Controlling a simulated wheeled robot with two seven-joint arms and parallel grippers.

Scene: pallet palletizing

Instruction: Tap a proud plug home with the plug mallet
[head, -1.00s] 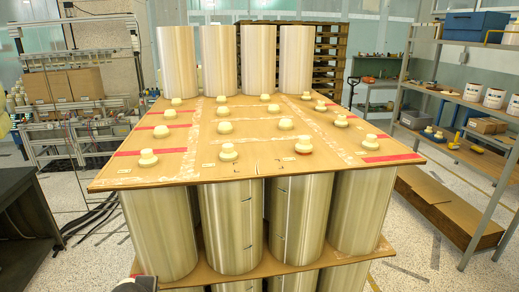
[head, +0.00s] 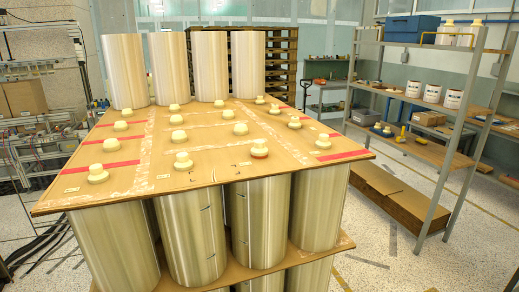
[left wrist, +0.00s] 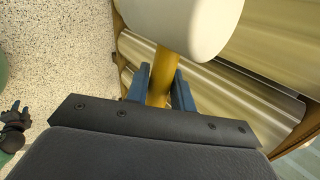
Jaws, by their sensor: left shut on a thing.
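The plug mallet shows in the left wrist view, with a large white head (left wrist: 185,25) and a yellow handle (left wrist: 163,70). My left gripper (left wrist: 161,84) is shut on the handle, its blue fingers on either side. In the head view, several cream plugs stand in rows on the brown board (head: 210,163). One front plug (head: 259,148) shows an orange-red band under its cap. Other front plugs are a middle one (head: 183,161) and a left one (head: 98,173). Neither gripper nor the mallet shows in the head view.
Tall metal cylinders (head: 209,68) stand along the board's back edge, and more (head: 190,238) support it from below. A grey shelf rack (head: 440,155) with white tubs stands at the right. Open floor (head: 375,225) lies between stack and rack.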

